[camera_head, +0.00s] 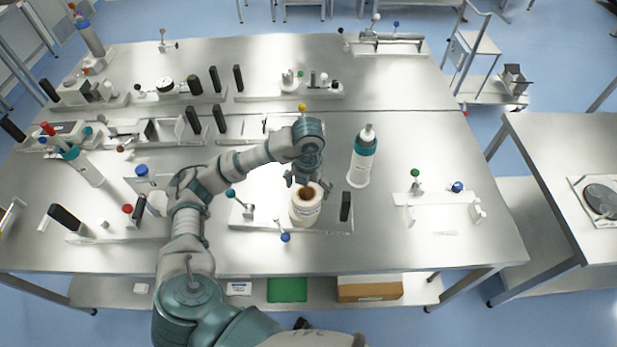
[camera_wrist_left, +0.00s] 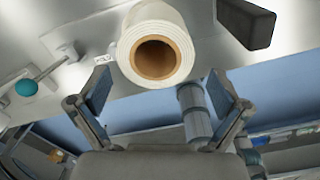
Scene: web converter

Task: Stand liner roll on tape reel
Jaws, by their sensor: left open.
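The liner roll (camera_head: 305,210) is a white roll with a brown core, upright on a fixture plate near the front of the steel table. My left gripper (camera_head: 309,183) is just above and behind it. In the left wrist view the roll (camera_wrist_left: 156,40) shows its open core end, beyond the spread fingers of my left gripper (camera_wrist_left: 161,90). The fingers are open, with nothing held between them. A dark round disc (camera_head: 602,199) on a white plate on the right table may be the tape reel. It is cut by the picture edge. My right gripper is not in view.
A teal-and-white bottle (camera_head: 363,158) stands to the right behind the roll. A black block (camera_head: 346,206) stands close to the roll's right, and a blue-knobbed lever (camera_head: 285,237) in front. A gap separates the main table from the right table (camera_head: 550,135).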

